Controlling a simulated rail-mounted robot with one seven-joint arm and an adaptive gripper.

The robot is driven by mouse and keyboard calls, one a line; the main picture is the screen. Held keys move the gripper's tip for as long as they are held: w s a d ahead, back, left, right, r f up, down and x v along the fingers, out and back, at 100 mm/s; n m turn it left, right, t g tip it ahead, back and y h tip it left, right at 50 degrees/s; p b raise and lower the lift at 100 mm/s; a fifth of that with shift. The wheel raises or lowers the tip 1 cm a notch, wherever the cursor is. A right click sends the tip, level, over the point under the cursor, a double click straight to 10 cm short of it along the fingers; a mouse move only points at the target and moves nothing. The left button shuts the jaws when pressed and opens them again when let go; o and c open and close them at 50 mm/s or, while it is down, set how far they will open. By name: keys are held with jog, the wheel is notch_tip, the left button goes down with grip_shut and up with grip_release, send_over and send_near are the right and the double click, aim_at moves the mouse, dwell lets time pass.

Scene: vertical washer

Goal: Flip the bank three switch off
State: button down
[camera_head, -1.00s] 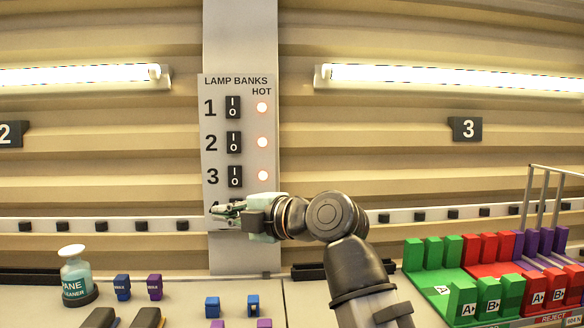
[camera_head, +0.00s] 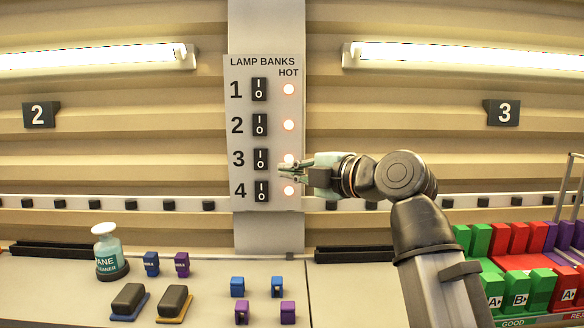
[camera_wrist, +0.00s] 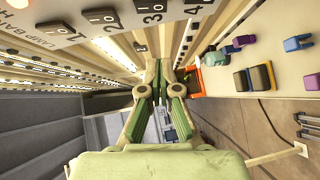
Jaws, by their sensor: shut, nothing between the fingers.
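My gripper (camera_head: 281,171) is shut and empty.
The bank four switch (camera_head: 262,190) and its lamp (camera_head: 289,190) are close below my gripper. A cleaner bottle (camera_head: 107,253) and several small blue and purple blocks stand on the bench. Green and red blocks (camera_head: 510,240) stand at the right.

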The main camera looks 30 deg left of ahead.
jog(key=p, duration=0.2)
send_near(255, 166)
jog(key=s+a, duration=0.2)
jog(key=a, duration=0.3)
jog(key=w, duration=0.1)
jog(key=w+a+p, duration=0.1)
jog(key=w, duration=0.1)
jog(key=shift+w+f, duration=0.2)
jog(key=shift+w, duration=0.1)
jog(key=shift+f, duration=0.15)
